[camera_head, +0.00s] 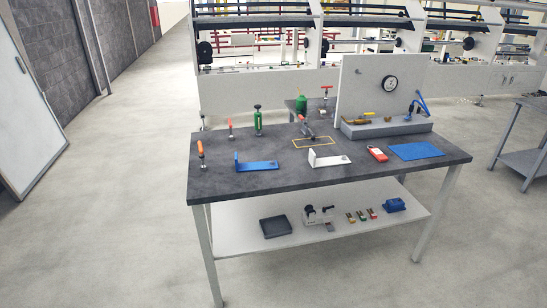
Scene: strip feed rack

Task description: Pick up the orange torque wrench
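A tool with an orange handle (200,150) stands upright at the left edge of the dark workbench (230,184); it is the most clearly orange item, but it is too small to tell for sure that it is a torque wrench. A slimmer upright tool with a red-orange top (230,127) stands behind it to the right. A tilted tool with a red-orange handle (304,122) is near the bench's middle, behind a yellow outlined rectangle (314,142). Neither of my grippers is in view.
A green upright tool (258,120), blue bracket (257,165), white bracket (327,160), red device (377,154) and blue mat (416,151) share the bench. A panel with a gauge (390,84) stands at the back right. Floor in front (110,220) is clear.

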